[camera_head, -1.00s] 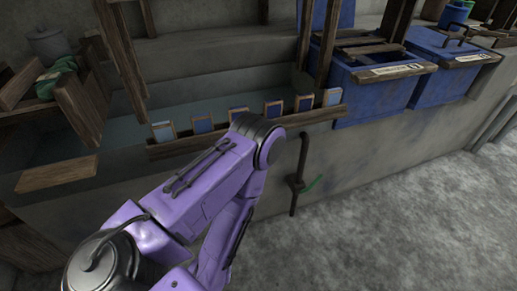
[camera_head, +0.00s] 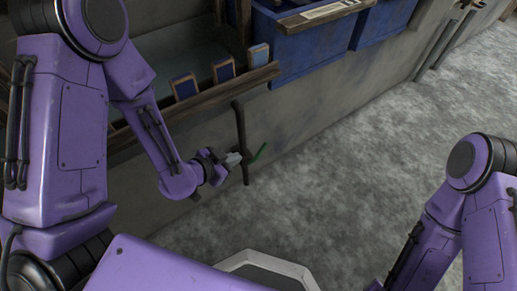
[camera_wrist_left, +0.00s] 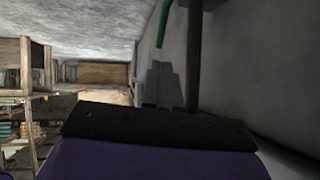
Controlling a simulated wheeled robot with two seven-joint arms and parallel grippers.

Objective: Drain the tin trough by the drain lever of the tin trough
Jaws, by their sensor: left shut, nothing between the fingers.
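The drain lever (camera_head: 258,152) is a short green handle on a dark vertical drain pipe (camera_head: 240,125) along the grey front wall. The grey trough (camera_head: 172,52) above shows only in part, behind my left arm. My left gripper (camera_head: 236,159) is shut and empty, close beside the pipe on its left, with the lever just beyond. In the left wrist view the shut fingers (camera_wrist_left: 163,83) point toward the green lever (camera_wrist_left: 164,22), and the pipe (camera_wrist_left: 195,50) stands to their right. I see no clear contact with the lever. My right gripper is out of view.
A wooden rail (camera_head: 225,91) with several blue cards runs above the pipe. Blue bins (camera_head: 297,54) stand at the upper right of it. The grey floor (camera_head: 345,165) is clear. My right arm is at the right edge.

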